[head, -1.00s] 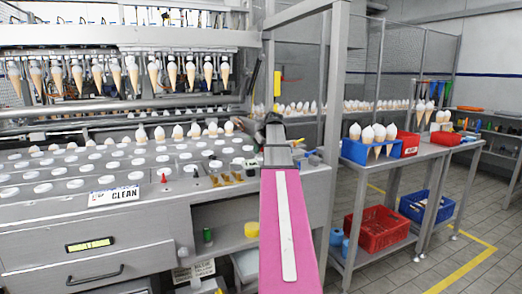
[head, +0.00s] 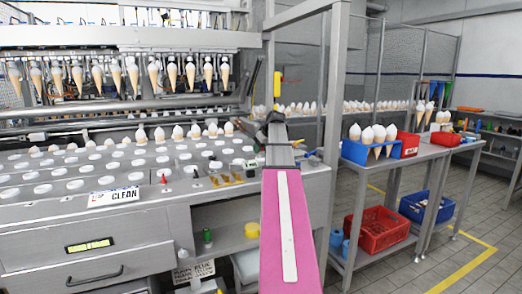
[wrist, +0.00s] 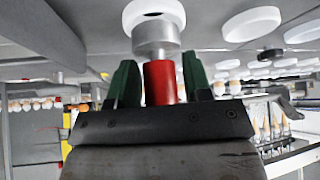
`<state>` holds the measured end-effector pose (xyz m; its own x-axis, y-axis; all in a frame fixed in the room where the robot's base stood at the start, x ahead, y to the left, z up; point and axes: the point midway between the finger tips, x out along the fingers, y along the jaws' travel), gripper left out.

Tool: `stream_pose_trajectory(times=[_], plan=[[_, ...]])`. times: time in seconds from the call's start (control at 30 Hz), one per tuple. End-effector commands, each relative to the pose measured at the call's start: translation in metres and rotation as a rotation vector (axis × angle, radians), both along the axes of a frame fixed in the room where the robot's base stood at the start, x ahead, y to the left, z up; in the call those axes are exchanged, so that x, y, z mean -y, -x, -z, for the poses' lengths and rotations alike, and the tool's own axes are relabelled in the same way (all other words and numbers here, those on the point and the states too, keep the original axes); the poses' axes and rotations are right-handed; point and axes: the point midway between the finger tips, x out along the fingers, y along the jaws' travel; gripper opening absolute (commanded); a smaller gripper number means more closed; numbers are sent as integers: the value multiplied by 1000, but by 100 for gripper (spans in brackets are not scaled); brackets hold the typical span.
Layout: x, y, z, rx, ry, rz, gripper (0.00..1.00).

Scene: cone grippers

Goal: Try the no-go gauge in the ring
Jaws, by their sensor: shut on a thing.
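In the wrist view my gripper (wrist: 161,82) has two green fingers, one on each side of the red handle (wrist: 161,84) of a gauge. It is shut on this handle. The gauge's grey metal plug (wrist: 155,40) points away from the gripper, towards a white ring (wrist: 136,14) with a dark hole. The plug's end overlaps the ring's near edge in the picture. I cannot tell whether it touches the ring or is in the hole. In the head view my arm hides the gripper, gauge and this ring.
White discs (wrist: 251,24) lie close beside the ring. In the head view the metal deck (head: 150,208) holds rows of discs, a CLEAN sign (head: 113,196), a small red piece (head: 164,178) and brass-coloured parts (head: 226,180). A metal post (head: 334,90) stands right of my arm.

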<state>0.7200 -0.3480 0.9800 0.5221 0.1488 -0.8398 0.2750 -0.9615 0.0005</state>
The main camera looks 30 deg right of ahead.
Motion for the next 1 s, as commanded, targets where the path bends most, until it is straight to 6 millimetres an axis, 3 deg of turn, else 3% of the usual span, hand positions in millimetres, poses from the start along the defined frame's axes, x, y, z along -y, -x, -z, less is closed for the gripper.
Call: stream_pose_trajectory(times=[1.0], plan=[[0, 0, -44, 0, 0, 0, 16]])
